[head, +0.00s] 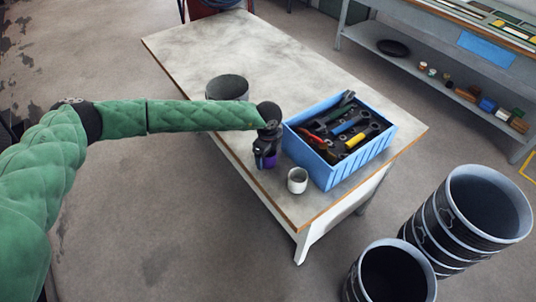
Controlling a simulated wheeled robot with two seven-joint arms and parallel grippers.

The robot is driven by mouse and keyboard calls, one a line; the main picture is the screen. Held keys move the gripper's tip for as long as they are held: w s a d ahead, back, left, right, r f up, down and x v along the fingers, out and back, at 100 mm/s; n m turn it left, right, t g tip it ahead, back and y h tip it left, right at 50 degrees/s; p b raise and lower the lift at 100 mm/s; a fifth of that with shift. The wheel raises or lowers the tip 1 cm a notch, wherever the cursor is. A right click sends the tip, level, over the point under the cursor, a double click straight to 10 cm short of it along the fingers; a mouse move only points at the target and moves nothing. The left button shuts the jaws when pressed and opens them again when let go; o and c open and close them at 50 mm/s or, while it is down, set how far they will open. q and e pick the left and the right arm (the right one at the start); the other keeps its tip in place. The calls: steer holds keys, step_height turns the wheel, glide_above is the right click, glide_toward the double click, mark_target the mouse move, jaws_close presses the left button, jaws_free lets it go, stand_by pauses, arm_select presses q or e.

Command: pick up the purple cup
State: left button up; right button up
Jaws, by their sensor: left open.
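The purple cup (270,161) stands near the left front edge of the table, mostly hidden by my left gripper. My left gripper (264,160) is open and points down at the cup, with its dark fingers overlapping it in the head view. I cannot tell whether the fingers touch the cup. My right gripper is not in view.
A white cup (298,188) stands just right of the purple cup. A blue crate (345,172) of tools is close behind. A grey round container (227,84) stands behind my left forearm. The table's (250,45) far part is clear. Dark barrels (430,228) stand at lower right.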

arm_select(q)
steer(key=shift+f, duration=0.15)
steer(key=c, duration=1.1)
